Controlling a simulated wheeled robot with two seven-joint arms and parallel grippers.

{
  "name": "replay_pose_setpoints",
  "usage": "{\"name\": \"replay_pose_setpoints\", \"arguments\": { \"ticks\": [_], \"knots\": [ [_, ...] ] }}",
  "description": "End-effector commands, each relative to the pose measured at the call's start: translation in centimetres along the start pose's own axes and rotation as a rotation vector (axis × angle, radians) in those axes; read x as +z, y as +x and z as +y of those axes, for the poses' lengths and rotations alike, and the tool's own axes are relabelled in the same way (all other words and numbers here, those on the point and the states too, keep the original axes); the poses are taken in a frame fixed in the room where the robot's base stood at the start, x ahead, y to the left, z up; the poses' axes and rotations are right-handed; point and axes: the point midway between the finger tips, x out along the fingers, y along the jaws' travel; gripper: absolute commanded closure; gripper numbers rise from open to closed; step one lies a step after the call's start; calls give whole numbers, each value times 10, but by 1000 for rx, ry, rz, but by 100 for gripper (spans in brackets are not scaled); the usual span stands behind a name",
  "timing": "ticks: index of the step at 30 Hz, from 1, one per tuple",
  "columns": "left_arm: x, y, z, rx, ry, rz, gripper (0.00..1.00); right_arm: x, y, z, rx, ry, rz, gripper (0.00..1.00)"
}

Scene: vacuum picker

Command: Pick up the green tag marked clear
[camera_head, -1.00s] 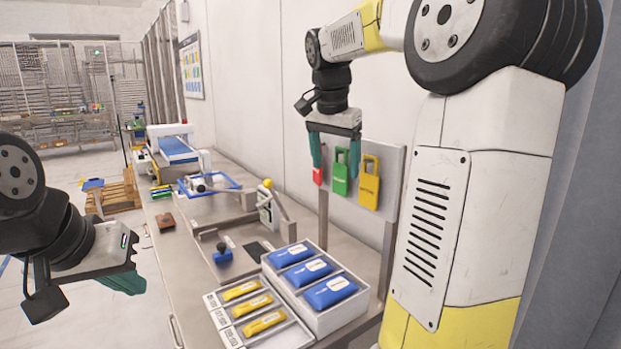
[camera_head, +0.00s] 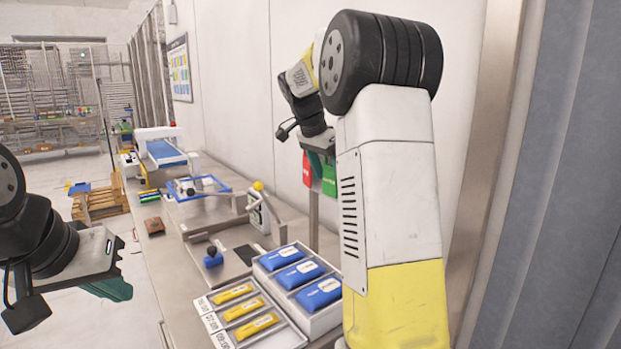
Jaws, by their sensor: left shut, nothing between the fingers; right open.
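The green tag (camera_head: 329,182) hangs on the board by the wall, to the right of a red tag (camera_head: 307,170). Only part of the green tag shows; my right arm hides its right side and my gripper covers its top. My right gripper (camera_head: 318,156) is open, its teal fingers right at the upper part of the tags. I cannot tell whether they touch the green tag. The yellow tag is hidden behind my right arm. My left gripper (camera_head: 112,289) is shut and empty at the left, away from the tags.
Below the tags, the workbench (camera_head: 183,268) carries a white box (camera_head: 325,327) of blue packs and a tray (camera_head: 288,338) of yellow packs. A metal frame with a yellow knob (camera_head: 258,186) and a white bottle (camera_head: 258,216) stand left of the tags. A blue-framed tray (camera_head: 226,190) lies further back.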

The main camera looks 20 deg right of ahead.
Motion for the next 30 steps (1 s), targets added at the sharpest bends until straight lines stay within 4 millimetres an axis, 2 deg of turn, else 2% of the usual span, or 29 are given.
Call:
{"name": "replay_pose_setpoints", "arguments": {
  "ticks": [3, 9, 20, 30],
  "knots": [
    [0, 0, 0, 0, 0, 0, 100, 0, 7, 0, 0, 0, -1, 24],
    [0, 0, 0, 0, 0, 0, 100, 0, 7, 0, 0, -1, 0, 24],
    [0, 0, 0, 0, 0, 0, 100, 0, 6, 0, -1, -1, 0, 94],
    [0, 0, 0, 0, 0, 0, 100, -2, 0, -1, -3, -1, 1, 95]
  ]
}}
